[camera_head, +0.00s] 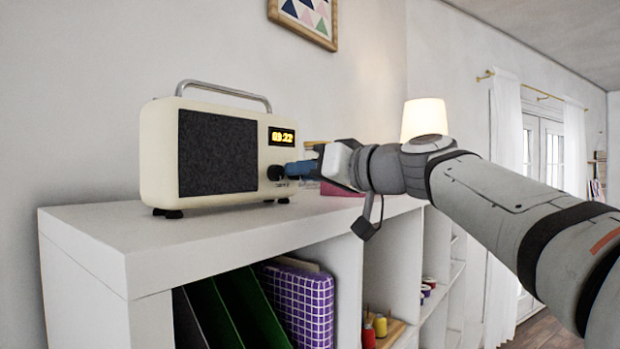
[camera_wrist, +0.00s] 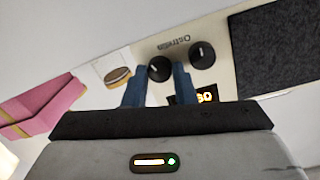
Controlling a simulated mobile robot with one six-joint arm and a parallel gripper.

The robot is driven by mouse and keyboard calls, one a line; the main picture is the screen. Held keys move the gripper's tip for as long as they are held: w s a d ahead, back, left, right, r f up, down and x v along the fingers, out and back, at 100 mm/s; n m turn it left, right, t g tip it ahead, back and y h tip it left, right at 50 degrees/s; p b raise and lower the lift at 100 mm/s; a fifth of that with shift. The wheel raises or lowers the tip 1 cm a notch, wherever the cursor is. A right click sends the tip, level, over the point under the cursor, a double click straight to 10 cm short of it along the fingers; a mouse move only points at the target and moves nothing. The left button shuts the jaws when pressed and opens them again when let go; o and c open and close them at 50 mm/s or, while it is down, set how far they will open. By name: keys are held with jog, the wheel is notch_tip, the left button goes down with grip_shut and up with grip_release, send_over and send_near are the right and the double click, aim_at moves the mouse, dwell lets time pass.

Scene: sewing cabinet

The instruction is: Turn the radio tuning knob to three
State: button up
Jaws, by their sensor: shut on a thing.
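A cream radio (camera_head: 160,150) with a dark speaker grille and a lit display stands on top of a white shelf unit. Two round black knobs show on its front in the wrist view. My gripper (camera_head: 298,168), with blue fingers, reaches the radio's right end below the display. In the wrist view the fingertips stand on either side of one knob (camera_wrist: 159,69), and the gripper is shut on it. That knob has a small light mark; its number is not readable. The other knob (camera_wrist: 202,54) is free beside it; it also shows in the head view (camera_head: 275,173).
The white shelf (camera_head: 90,222) holds the radio, with its left front top clear. A pink object (camera_wrist: 50,103) and a round-topped item (camera_wrist: 118,76) lie beside the radio. A lit lamp (camera_head: 424,118) stands behind my arm. Folders and spools fill lower compartments.

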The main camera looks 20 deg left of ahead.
jog(key=shift+m, duration=1.5)
jog(key=o, duration=0.7)
jog(key=b+v, duration=0.2)
jog(key=v, duration=0.5)
jog(key=shift+d, duration=0.35)
jog(key=shift+s, duration=0.15)
